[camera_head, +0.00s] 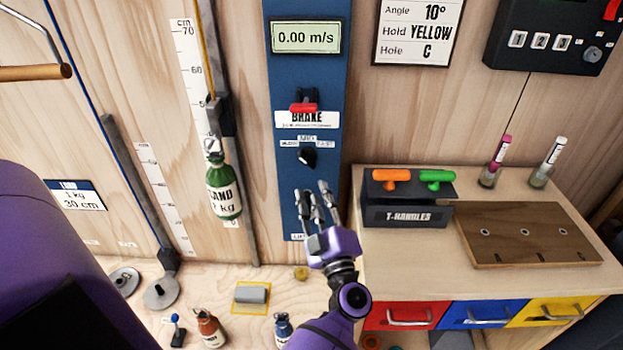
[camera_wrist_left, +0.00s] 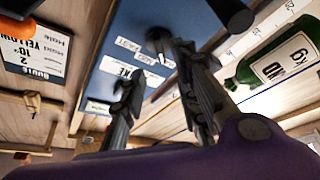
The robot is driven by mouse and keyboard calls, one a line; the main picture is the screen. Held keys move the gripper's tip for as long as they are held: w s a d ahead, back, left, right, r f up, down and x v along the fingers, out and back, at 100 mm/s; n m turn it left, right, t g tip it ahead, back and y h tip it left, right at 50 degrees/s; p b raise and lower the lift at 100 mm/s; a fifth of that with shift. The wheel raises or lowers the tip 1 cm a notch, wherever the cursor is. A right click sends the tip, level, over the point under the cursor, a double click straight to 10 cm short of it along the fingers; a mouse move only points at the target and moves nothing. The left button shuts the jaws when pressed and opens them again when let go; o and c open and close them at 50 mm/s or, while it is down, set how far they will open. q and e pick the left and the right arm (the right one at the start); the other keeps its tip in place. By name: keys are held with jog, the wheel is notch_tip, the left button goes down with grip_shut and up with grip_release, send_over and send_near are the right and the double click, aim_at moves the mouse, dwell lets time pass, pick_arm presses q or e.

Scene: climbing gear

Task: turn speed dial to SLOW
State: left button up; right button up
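The speed dial is a black knob (camera_head: 308,157) on the blue panel (camera_head: 271,200), under a small white label whose right end reads FAST. I cannot tell exactly where its pointer stands. In the left wrist view the dark knob (camera_wrist_left: 158,38) shows close beyond the fingers, partly hidden. My left gripper (camera_head: 317,192) is just below the dial in the head view, fingers pointing up and spread apart. The wrist view shows the gripper (camera_wrist_left: 157,66) open, with nothing between the fingers. My right gripper is not in view.
Above the dial are a red brake lever (camera_head: 304,107) and a display (camera_head: 306,37) reading 0.00 m/s. A green sand bottle (camera_head: 222,185) hangs left of the panel. A T-handle box (camera_head: 405,216) stands on the cabinet to the right.

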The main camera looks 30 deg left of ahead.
pick_arm(q)
jog(key=shift+v, duration=1.55)
jog(key=shift+f, duration=0.1)
